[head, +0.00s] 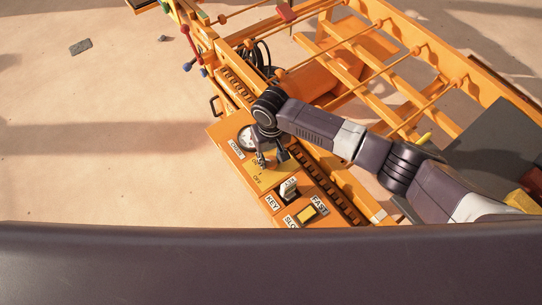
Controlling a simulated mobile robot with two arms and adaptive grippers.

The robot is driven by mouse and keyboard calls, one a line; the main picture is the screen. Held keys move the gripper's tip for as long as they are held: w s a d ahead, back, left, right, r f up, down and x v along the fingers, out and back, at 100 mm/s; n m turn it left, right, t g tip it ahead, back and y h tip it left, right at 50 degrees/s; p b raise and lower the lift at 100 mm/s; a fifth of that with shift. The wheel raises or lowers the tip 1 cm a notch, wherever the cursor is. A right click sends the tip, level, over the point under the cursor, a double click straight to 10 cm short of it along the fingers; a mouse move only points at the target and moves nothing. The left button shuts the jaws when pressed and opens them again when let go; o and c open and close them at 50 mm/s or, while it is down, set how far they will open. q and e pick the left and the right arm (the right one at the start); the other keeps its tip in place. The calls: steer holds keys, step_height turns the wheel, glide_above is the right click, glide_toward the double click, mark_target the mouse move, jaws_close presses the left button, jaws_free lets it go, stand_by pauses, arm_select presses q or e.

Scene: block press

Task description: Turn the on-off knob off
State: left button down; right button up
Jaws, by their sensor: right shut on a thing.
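The on-off knob's plate (264,181) is on the orange control panel, with an "OFF" label at its lower end and another label partly hidden near the gripper. My right gripper (269,163) reaches down onto this plate from above. Its fingers are shut on the knob, which is mostly hidden between and under them. I cannot tell the knob's exact angle. My left gripper is not in view.
A round gauge (246,138) sits on the panel just beyond the gripper. Orange machine rails (385,95) lie right.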

mark_target(271, 161)
steer(key=n+p, duration=0.1)
steer(key=n, duration=0.1)
steer(key=shift+r+n, duration=0.1)
steer(key=shift+n, duration=0.3)
steer(key=n+p, duration=0.1)
steer(key=n, duration=0.1)
steer(key=shift+n, duration=0.4)
steer(key=n, duration=0.2)
steer(key=shift+n+p, duration=0.3)
steer(key=shift+p, duration=0.05)
steer(key=shift+n, duration=1.6)
steer(key=shift+w+n, duration=0.1)
steer(key=shift+n, duration=0.2)
steer(key=o, duration=1.1)
step_height(271, 161, up, 12)
steer(key=shift+f, duration=0.1)
